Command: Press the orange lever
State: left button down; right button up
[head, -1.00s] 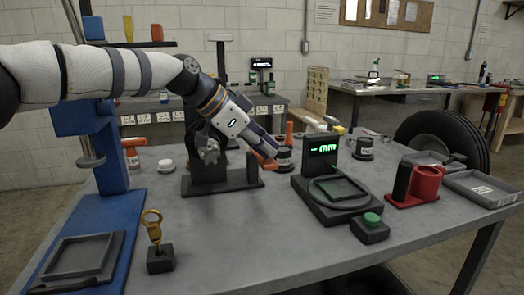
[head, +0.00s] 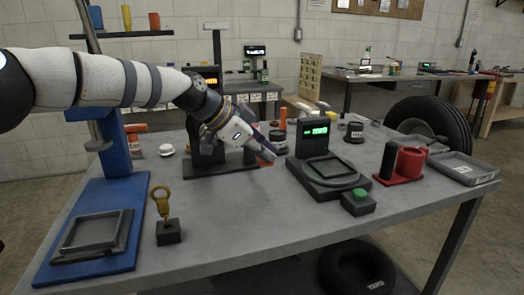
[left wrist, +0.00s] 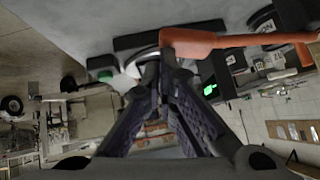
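The orange lever (left wrist: 235,42) shows in the left wrist view as a long bar crossing the top right, its left end close to my fingertips. In the head view it is mostly hidden behind my left gripper (head: 270,154). It belongs to a dark stand (head: 205,166) on the grey table, partly covered by my arm. In the left wrist view my left gripper (left wrist: 162,68) has its fingers drawn together at the tips, with nothing seen between them. The tips are very near the lever; whether they touch it I cannot tell. My right gripper is not in view.
A scale with a green display (head: 314,133) stands right of my gripper, with a green button box (head: 358,203) in front. A red holder (head: 403,164) and a grey tray (head: 462,167) lie farther right. A key-like brass piece (head: 164,204) stands front left, beside a blue press (head: 116,150).

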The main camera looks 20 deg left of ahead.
pick_arm(q)
jog(key=d+r+p+v, duration=0.1)
jog(key=d+v, duration=0.1)
jog(key=v, duration=0.9)
jog(key=shift+s+a+r+p, duration=0.25)
jog(key=shift+s+p, duration=0.15)
jog(key=shift+s, duration=0.2)
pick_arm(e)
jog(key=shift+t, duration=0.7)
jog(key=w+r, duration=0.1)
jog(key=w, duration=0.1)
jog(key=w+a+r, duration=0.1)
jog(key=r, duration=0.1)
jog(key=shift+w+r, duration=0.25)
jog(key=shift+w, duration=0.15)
